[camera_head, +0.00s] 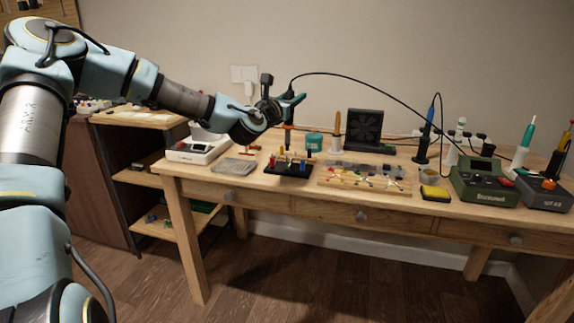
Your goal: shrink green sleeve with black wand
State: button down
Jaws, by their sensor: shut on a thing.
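My gripper (291,102) is raised above the left part of the workbench, near the wall. It is shut on a dark upright wand (289,117), whose black cable arches right toward the equipment at the bench's right side. The wand's lower end is above the bench, behind the dark rack of coloured tools. A wooden board (340,184) with several small coloured pieces and wires lies at the bench's front middle. The green sleeve is too small to make out surely among them.
The dark rack (286,170), a white device (197,150) and a grey pad (233,166) stand at left. A black fan unit (365,128) stands behind the board. A yellow sponge (435,193) and green station (484,183) are at right.

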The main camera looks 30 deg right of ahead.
notch_tip(320, 180, up, 10)
jog(key=p, duration=0.6)
jog(key=shift+p, duration=0.4)
jog(key=shift+w, duration=0.1)
